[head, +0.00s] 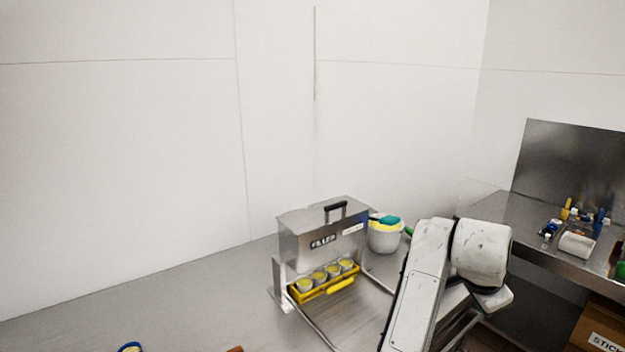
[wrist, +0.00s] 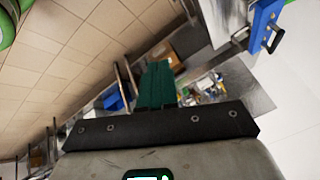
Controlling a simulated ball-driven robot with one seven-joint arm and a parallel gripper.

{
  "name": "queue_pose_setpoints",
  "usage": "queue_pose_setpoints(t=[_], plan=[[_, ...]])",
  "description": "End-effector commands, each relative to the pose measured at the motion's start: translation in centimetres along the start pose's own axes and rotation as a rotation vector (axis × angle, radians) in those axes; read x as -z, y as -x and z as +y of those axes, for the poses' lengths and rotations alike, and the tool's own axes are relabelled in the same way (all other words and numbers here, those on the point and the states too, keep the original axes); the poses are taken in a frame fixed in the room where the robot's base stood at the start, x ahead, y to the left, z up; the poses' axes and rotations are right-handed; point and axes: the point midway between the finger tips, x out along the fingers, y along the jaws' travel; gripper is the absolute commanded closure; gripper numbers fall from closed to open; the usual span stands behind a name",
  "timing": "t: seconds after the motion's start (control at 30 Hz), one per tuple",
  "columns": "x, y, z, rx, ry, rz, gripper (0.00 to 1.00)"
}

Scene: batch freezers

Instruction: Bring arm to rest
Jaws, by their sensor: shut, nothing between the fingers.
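In the wrist view my gripper (wrist: 156,84) has its green fingers together, with nothing between them. It is in the air, and the tiled floor and metal furniture show well beyond it. In the head view my white arm stands bent at the lower right, over the right part of the steel counter. The fingers cannot be made out in the head view.
A steel box freezer (head: 322,238) with a black handle stands on the counter (head: 190,310). A yellow tray (head: 325,293) of several cups sits before it, and a white tub (head: 384,236) stands beside my arm. Another steel bench (head: 500,215) with small items is at right.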

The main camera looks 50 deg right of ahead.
Motion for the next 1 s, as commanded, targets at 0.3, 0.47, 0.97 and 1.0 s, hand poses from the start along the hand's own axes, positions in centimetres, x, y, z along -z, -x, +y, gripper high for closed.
queue_pose_setpoints(t=[0.3,0.47,0.97,1.0], plan=[[-12.4,-2.5,-0.5,0.199,0.852,-0.005,1.0],[-20.4,-4.0,3.3,0.28,1.28,-0.085,1.0],[-35.0,-5.4,23.3,0.47,2.144,-0.5,1.0],[-35.1,-5.3,23.8,0.475,2.159,-0.512,1.0]])
